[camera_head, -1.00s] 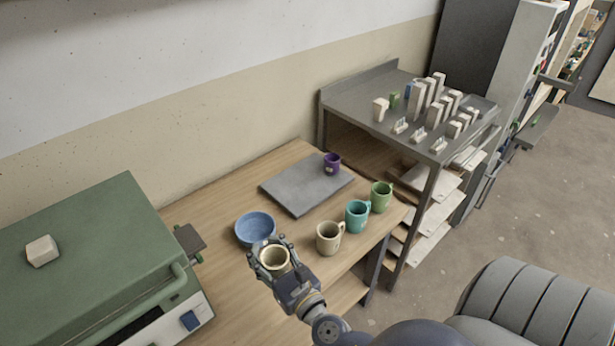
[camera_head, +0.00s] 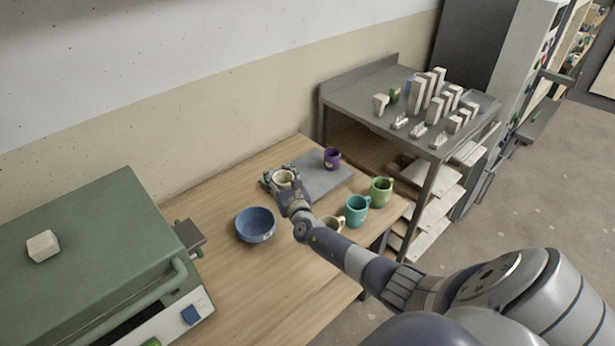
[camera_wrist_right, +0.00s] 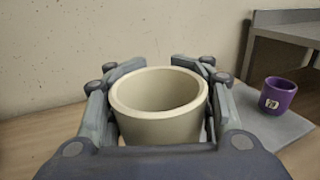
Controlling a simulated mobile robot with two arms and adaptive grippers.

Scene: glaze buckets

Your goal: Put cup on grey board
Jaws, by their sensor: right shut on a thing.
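My right gripper (camera_head: 281,187) is shut on a cream cup (camera_head: 284,177), which stands upright between the fingers. In the right wrist view the cream cup (camera_wrist_right: 159,103) fills the middle, with a finger on each side. The grey board (camera_head: 318,178) lies on the wooden table. The gripper and cup are at the board's left end; I cannot tell whether the cup touches it. A purple cup (camera_head: 332,158) stands on the board's far right part and also shows in the right wrist view (camera_wrist_right: 277,95). My left gripper is not in view.
A blue bowl (camera_head: 256,225) stands on the table left of my right arm. A teal cup (camera_head: 357,211) and a green cup (camera_head: 381,191) stand at the right edge. A green kiln-like box (camera_head: 100,250) is at left.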

